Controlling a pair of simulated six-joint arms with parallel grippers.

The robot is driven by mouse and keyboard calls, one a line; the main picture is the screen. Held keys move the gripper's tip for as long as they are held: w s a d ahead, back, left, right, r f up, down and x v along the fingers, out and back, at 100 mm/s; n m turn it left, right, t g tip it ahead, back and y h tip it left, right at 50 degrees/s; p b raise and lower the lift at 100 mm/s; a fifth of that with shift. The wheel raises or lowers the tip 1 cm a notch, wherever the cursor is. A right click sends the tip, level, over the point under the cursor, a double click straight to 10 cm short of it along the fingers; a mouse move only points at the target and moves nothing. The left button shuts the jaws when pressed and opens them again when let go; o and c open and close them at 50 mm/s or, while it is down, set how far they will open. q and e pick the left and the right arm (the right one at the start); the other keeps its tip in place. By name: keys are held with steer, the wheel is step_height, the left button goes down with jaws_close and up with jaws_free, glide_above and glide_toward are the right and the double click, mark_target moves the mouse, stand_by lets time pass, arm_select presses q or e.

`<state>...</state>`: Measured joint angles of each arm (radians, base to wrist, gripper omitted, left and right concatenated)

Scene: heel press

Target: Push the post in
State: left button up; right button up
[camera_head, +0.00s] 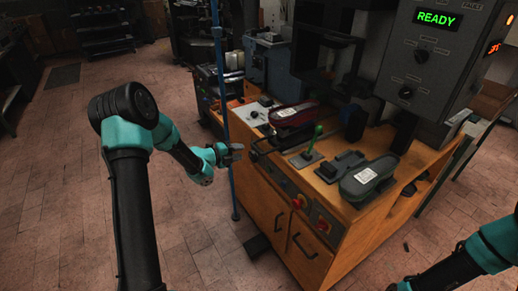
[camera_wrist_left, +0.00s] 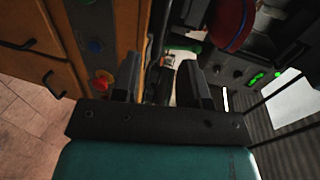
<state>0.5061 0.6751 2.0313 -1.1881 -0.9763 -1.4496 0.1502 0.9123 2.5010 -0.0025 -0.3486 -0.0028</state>
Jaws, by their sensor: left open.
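No part is marked as the post, so I cannot tell for sure which it is. A green-handled lever (camera_head: 314,138) stands upright on a metal plate on the wooden press bench (camera_head: 262,200). A thin blue pole (camera_head: 221,75) rises from the floor at the bench's left side. My left gripper (camera_head: 236,152) is open and empty, near the pole and the bench's left front edge, apart from the lever. In the left wrist view its two fingers (camera_wrist_left: 160,82) are spread, with a pale part and a green part (camera_wrist_left: 184,47) beyond them. My right forearm shows at lower right; its gripper is out of frame.
A dark red pad (camera_head: 293,113) and a dark green pad (camera_head: 367,177) lie on the bench top. Red buttons (camera_head: 299,201) sit on its front. A grey control box (camera_head: 425,60) reading READY stands behind at right.

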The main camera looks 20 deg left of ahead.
arm_select(q)
steer(key=x, duration=1)
steer(key=shift+w+d, duration=0.15)
steer(key=shift+w, duration=0.1)
jaws_close()
